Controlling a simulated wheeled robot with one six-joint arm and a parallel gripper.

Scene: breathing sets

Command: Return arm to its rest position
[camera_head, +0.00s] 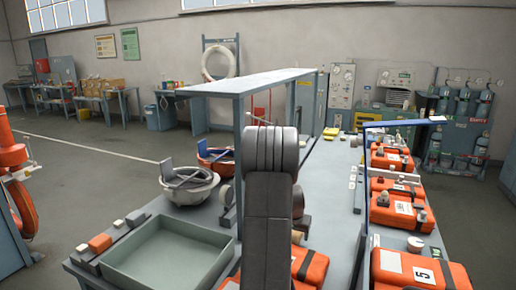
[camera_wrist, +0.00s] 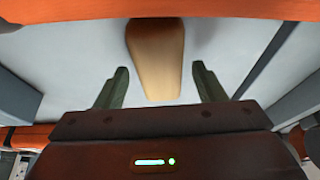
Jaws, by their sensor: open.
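My gripper (camera_wrist: 160,72) shows in the wrist view with its two dark green fingers spread wide apart. A rounded tan-brown block-like thing (camera_wrist: 156,45) lies ahead of the gap, touching neither finger as far as I can see. What it is, I cannot tell. In the head view my dark grey arm (camera_head: 268,225) stands up in the middle, over the workbench. My gripper is hidden there behind the arm.
A shelf frame (camera_head: 245,85) rises over the bench around my arm. Orange cases (camera_head: 400,212) line the right bench, beside a blue frame (camera_head: 400,123). The floor (camera_head: 90,190) at left is mostly clear.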

